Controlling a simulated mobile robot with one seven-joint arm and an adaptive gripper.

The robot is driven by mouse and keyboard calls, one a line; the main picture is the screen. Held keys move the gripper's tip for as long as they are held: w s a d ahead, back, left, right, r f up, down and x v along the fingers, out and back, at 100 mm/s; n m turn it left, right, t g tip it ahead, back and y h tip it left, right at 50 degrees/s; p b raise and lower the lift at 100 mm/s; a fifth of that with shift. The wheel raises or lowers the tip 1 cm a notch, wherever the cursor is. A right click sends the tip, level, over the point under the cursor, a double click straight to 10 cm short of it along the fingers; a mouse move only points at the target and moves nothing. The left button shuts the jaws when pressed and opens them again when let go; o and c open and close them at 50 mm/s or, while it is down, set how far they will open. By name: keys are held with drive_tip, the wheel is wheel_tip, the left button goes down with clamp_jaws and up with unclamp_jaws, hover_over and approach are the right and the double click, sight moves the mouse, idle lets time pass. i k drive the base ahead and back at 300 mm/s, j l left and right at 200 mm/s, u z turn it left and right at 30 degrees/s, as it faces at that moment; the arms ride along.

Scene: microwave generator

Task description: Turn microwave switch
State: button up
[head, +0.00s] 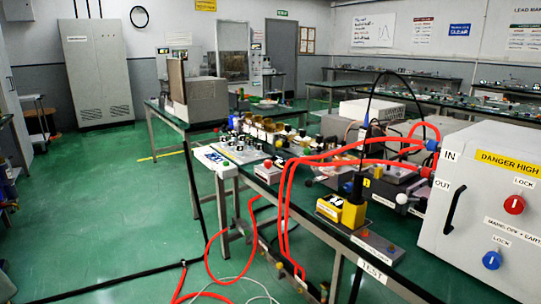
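My gripper is not in view. No part is clearly readable as the microwave switch. A yellow block with a black upright part (346,206) stands on a grey base plate (377,246) near the front of the bench. The plate has a small red button and a small green one. At the right is a large white box (480,215) with a black handle, a red knob (514,205) and a blue knob (492,260), each labelled LOCK. A white control panel (240,148) with several dark knobs lies at the bench's left end.
Thick red hoses (330,158) run from the white box across the bench and hang to the floor. Cables lie on the green floor (110,235). The floor at left is mostly open. A tall grey cabinet (92,75) stands at the back.

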sight(267, 163)
drive_tip(key=i+j+z, duration=0.1)
drive_tip(key=i+j, duration=0.25)
drive_tip(key=i+j+z, duration=0.1)
drive_tip(key=i+j, duration=0.25)
drive_tip(key=j, duration=0.15)
drive_tip(key=i+j+z, duration=0.15)
drive_tip(key=i+j, duration=0.2)
drive_tip(key=j, duration=0.15)
drive_tip(key=i+j+z, duration=0.1)
drive_tip(key=i+j, duration=0.2)
drive_tip(key=j, duration=0.2)
